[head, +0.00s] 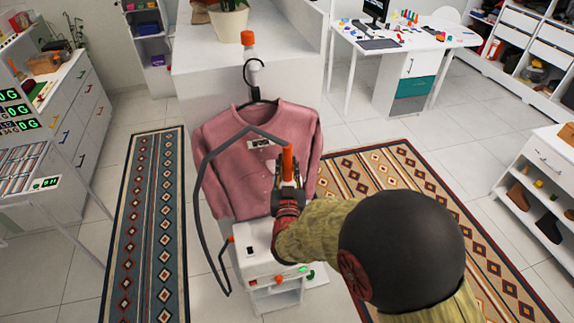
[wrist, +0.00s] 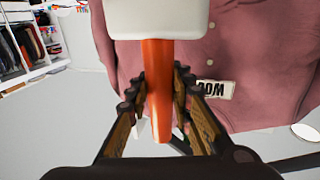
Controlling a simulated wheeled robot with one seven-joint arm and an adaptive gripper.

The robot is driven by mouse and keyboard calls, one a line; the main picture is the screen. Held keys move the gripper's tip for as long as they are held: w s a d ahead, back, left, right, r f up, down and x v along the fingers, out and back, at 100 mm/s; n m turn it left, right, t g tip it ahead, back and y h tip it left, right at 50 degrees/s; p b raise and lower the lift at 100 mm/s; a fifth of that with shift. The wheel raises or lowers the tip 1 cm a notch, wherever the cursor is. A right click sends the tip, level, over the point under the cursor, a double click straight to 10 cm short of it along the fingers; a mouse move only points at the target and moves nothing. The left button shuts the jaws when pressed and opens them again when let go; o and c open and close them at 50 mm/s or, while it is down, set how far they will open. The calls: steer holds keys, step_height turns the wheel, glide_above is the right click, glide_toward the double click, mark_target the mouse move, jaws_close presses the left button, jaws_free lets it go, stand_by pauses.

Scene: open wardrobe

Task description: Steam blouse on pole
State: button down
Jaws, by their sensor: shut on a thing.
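The pink blouse (head: 232,165) hangs on a dark hanger (head: 257,98) from the pole, whose orange top (head: 247,37) shows above it. The blouse also shows in the wrist view (wrist: 240,60), with buttons and a pale label (wrist: 215,89). My gripper (head: 288,183) is in front of the blouse's right side. It is shut on the orange handle (wrist: 158,88) of the steamer, whose white head (wrist: 158,18) shows at the top of the wrist view. I cannot tell whether the head touches the cloth.
The white steamer base (head: 258,240) stands below the blouse, with a green light. A dark hose (head: 205,215) loops out left and across the blouse. Patterned rugs (head: 155,230) lie on both sides. A white counter (head: 200,55) stands behind; a desk (head: 405,45) stands back right.

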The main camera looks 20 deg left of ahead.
mark_target(287, 179)
steer(key=shift+f+b, duration=3.1)
steer(key=shift+f, duration=0.1)
steer(key=shift+s+a+b, duration=0.2)
steer(key=shift+s+a, duration=0.25)
steer(key=shift+a, duration=0.35)
steer(key=shift+s+a+b, duration=0.15)
steer(key=shift+s+a, duration=0.35)
steer(key=shift+a, duration=0.25)
steer(key=shift+s+a+b, duration=0.2)
steer(key=shift+s+a, duration=0.25)
steer(key=shift+a, duration=0.35)
steer(key=shift+s+a, duration=0.1)
steer(key=shift+s+a+r+b, duration=0.15)
steer(key=shift+s+a, duration=0.35)
steer(key=shift+a, duration=0.3)
steer(key=shift+s+a+f+b, duration=0.15)
steer(key=shift+s+a, duration=0.35)
steer(key=shift+a, duration=0.35)
steer(key=shift+s+a+r+b, duration=0.15)
steer(key=shift+s+a, duration=0.35)
steer(key=shift+a, duration=0.3)
steer(key=shift+s+a, duration=0.15)
steer(key=shift+a, duration=0.1)
steer(key=s+d, duration=0.3)
steer(key=s, duration=0.3)
steer(key=shift+d, duration=0.35)
